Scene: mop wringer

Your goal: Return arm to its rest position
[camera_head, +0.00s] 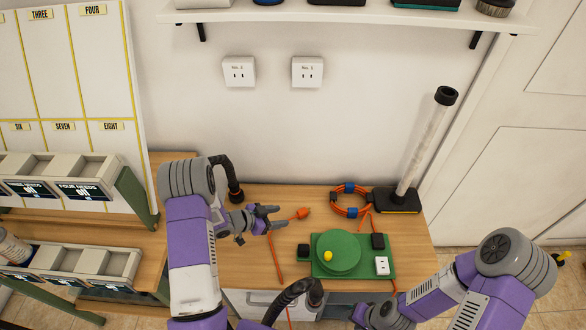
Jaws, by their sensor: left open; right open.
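My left arm (192,250) reaches up from the bottom and bends over the left end of the wooden bench (420,245). Its gripper (279,217) is open and points right over the bench, with nothing seen between its fingers. An orange plug end (302,213) lies just right of the fingertips and looks apart from them. My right arm (470,290) is bent at the lower right, its forearm running down to the bottom edge. Its wrist shows at the bottom, but I cannot see its fingers.
A green device (338,252) with a round top and yellow knob sits on the bench. Behind it are a coiled orange cord (345,212) and a clear tube (422,148) on a dark base. Shelf bins (55,175) stand left. Two wall outlets (307,72) hang above.

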